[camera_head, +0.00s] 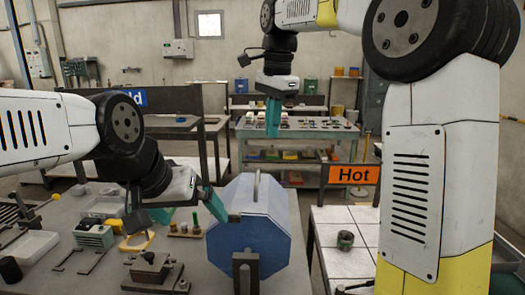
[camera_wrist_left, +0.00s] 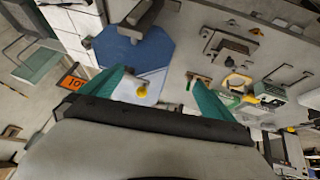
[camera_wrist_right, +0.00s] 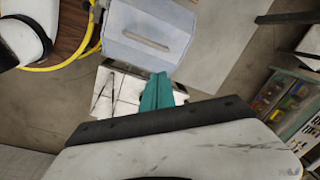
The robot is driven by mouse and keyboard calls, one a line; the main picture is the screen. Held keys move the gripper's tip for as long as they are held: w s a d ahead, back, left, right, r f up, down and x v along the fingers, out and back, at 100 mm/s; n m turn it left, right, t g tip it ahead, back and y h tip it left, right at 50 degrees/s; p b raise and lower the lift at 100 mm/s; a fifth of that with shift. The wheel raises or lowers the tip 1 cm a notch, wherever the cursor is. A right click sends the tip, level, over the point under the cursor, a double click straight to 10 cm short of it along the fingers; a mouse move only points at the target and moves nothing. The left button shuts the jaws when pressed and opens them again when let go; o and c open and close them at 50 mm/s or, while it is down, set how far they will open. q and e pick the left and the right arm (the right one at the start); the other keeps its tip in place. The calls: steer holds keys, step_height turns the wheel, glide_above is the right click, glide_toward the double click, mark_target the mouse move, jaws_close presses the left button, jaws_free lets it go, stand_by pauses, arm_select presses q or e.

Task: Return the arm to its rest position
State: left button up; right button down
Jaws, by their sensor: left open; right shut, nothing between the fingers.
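My left gripper (camera_head: 190,212) is low at the left of the blue octagonal ladle body (camera_head: 240,236). Its teal fingers are spread apart and hold nothing; one finger is close to the ladle's side, and contact cannot be told. In the left wrist view the open fingers (camera_wrist_left: 162,94) have a small yellow-tipped part (camera_wrist_left: 142,91) of the ladle between them. My right gripper (camera_head: 272,120) hangs in the air above and behind the ladle, pointing down, its fingers shut and empty. In the right wrist view the shut fingers (camera_wrist_right: 157,93) are apart from the ladle top (camera_wrist_right: 150,32).
The grey workbench (camera_head: 92,262) holds a yellow tool (camera_head: 136,241), clamps and blocks near my left gripper. Shelves with parts stand behind.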

steer(key=s+d+f+n+t, duration=0.1)
steer(key=s+d+f+n, duration=0.3)
steer(key=s, duration=0.2)
steer(key=s+d+f+n+t+y, duration=0.1)
steer(key=s+d+f+n+t, duration=0.1)
steer(key=s+d+f+n, duration=0.2)
steer(key=s+d+f+n+t, duration=0.2)
steer(key=s+d+f+n, duration=0.1)
steer(key=s, duration=0.7)
steer(key=shift+d+f+n+y, duration=0.3)
steer(key=shift+d+f+n, duration=0.15)
steer(key=shift+d, duration=0.25)
arm_select(q)
steer(key=shift+c, duration=0.2)
arm_select(e)
steer(key=shift+s, duration=0.1)
